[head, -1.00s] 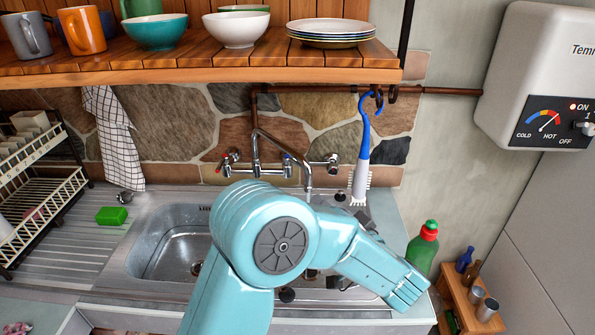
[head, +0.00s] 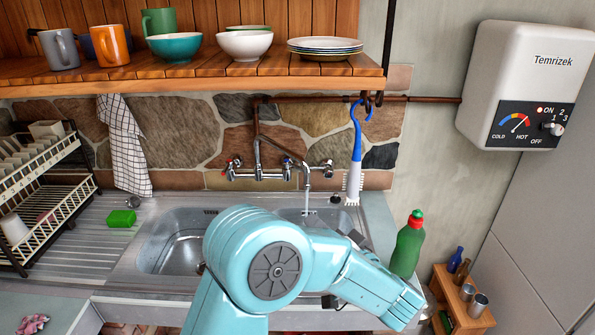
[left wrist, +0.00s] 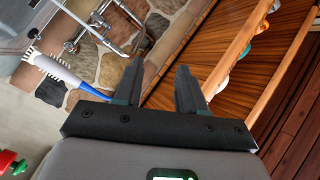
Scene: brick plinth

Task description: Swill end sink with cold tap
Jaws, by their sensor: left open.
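The steel sink has a left basin (head: 176,252) and a right basin (head: 290,213), the right one mostly hidden behind my left arm. The taps are on the stone wall above it: one marked red (head: 230,167), one marked blue (head: 287,163), and one more at the right (head: 327,168). A chrome spout (head: 306,180) hangs over the right basin. No water can be made out. In the left wrist view my left gripper (left wrist: 160,70) is open and empty, with chrome pipework (left wrist: 100,22) beyond its fingers. My right gripper is not in view.
A blue-and-white brush (head: 355,160) hangs right of the taps. A green bottle (head: 407,248) stands at the sink's right. A green sponge (head: 121,218) lies on the left drainer by a dish rack (head: 45,205). A wooden shelf (head: 200,82) overhangs the wall; a water heater (head: 525,80) is at right.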

